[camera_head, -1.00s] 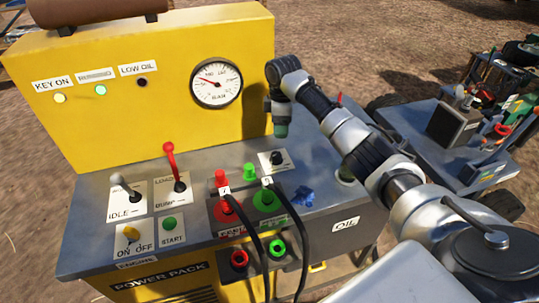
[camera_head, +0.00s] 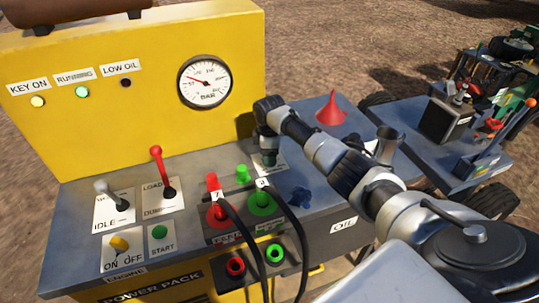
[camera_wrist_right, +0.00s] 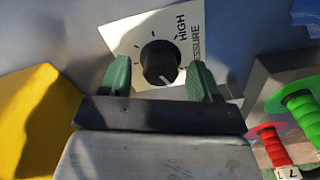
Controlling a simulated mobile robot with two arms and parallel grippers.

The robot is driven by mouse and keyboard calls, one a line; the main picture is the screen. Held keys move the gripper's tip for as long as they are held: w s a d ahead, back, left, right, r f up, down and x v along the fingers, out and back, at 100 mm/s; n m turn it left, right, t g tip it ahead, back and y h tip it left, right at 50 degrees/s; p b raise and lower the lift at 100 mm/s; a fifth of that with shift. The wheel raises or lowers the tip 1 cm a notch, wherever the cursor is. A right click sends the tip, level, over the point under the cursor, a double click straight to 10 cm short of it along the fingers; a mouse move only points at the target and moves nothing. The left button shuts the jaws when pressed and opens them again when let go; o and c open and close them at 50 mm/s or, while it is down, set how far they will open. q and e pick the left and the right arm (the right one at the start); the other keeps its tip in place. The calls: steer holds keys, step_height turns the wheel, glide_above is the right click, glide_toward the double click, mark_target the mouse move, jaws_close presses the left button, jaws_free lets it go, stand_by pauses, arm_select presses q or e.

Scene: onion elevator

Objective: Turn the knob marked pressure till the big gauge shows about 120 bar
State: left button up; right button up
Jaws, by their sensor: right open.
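The black pressure knob (camera_wrist_right: 160,62) sits on a white plate (camera_wrist_right: 133,33) marked HIGH and, partly hidden, PRESSURE. In the right wrist view my open right gripper (camera_wrist_right: 160,78) has one green finger on each side of the knob; I cannot tell whether they touch it. In the head view my right gripper (camera_head: 268,158) points down over the plate and hides the knob. The big gauge (camera_head: 204,82) is on the yellow panel, marked BAR, its red needle pointing to the upper left; its numbers are too small to read. My left gripper is out of view.
Left of my gripper stand red and green couplings (camera_head: 263,204) with black hoses. A red lever (camera_head: 162,170) and a grey lever (camera_head: 112,197) stand further left. A red funnel (camera_head: 332,110) and a blue object (camera_head: 299,197) lie to the right.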

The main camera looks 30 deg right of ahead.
steer(key=shift+s+f, duration=0.1)
steer(key=shift+f, duration=0.4)
steer(key=c, duration=0.9)
steer(key=shift+c, duration=0.2)
